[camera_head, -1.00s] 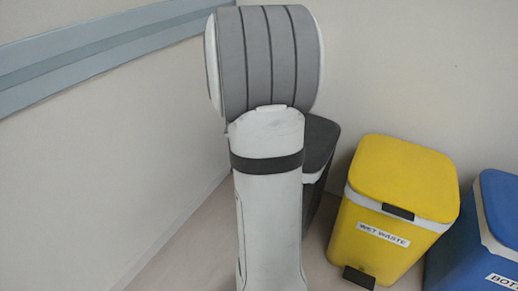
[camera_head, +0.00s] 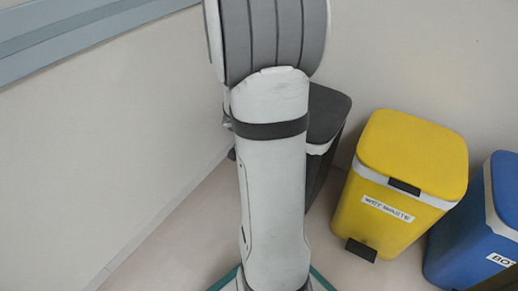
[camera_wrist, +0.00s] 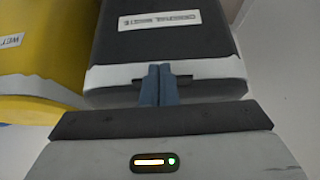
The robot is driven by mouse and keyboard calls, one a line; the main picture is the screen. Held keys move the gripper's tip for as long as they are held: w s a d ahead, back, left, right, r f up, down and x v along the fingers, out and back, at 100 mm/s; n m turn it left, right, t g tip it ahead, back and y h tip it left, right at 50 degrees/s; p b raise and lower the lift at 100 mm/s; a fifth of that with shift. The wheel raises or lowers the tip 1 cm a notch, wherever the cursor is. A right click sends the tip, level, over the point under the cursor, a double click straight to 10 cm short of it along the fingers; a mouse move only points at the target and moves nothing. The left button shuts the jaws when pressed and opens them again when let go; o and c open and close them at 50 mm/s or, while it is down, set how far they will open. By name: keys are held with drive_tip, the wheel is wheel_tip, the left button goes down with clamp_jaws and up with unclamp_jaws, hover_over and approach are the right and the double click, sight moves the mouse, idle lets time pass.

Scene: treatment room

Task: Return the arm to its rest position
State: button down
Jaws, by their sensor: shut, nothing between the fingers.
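My arm stands upright in the middle of the head view, a white link with a grey ribbed joint at its top. My gripper (camera_wrist: 159,84) shows in the wrist view, its two blue-grey fingers shut together with nothing between them. Behind the fingertips is the dark-lidded general waste bin (camera_wrist: 165,35); whether the fingers touch it I cannot tell. In the head view the same dark bin (camera_head: 328,112) is partly hidden behind my arm, and my gripper is not visible there.
A yellow bin (camera_head: 412,150) labelled wet waste stands right of the dark bin. A blue bin (camera_head: 470,245) is at the right edge, its label cut off. A wall with a blue-grey rail (camera_head: 70,35) is on the left. Some floor (camera_head: 170,250) is clear beside it.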

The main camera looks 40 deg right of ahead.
drive_tip(key=a, duration=0.1)
drive_tip(key=s+a+f, duration=0.1)
drive_tip(key=a, duration=0.2)
drive_tip(key=shift+s+a+f, duration=0.2)
drive_tip(key=shift+a+f, duration=0.1)
drive_tip(key=shift+f, duration=0.05)
drive_tip(key=s+a+r+n+y+p, duration=0.2)
drive_tip(key=a+r+n+p, duration=0.3)
drive_tip(key=r+p, duration=0.8)
drive_tip(key=s+a+r+n+y+p, duration=0.2)
drive_tip(key=a+r+n+p, duration=0.3)
drive_tip(key=a+r+p, duration=0.6)
drive_tip(key=s+a+r+n+y+p, duration=0.2)
drive_tip(key=a+r+p, duration=0.6)
drive_tip(key=r+p, duration=0.8)
wheel_tip(320, 180, up, 13)
drive_tip(key=s+n, duration=0.2)
drive_tip(key=shift+s+r+n+t+y+p, duration=0.2)
drive_tip(key=shift+n+t+y+p, duration=0.1)
drive_tip(key=shift+n+p, duration=0.1)
